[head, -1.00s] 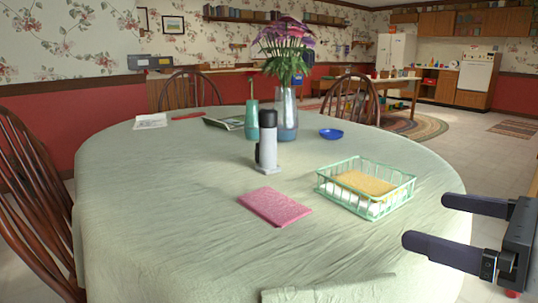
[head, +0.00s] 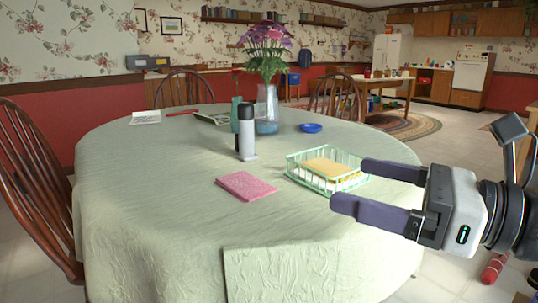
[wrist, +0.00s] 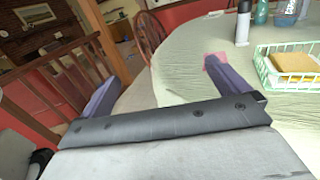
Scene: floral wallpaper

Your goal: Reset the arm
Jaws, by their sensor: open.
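My gripper (head: 350,184) is at the right of the head view, with its two dark fingers apart and pointing left. Nothing is between the fingers. It is over the right side of the round table, close to a green wire basket (head: 290,172) that holds a yellow item. I cannot tell how high it is above the cloth. In the wrist view the gripper (wrist: 155,80) is also open and empty, with one finger in front of a pink cloth (wrist: 212,62) on the table.
The table (head: 150,190) wears a pale green cloth.

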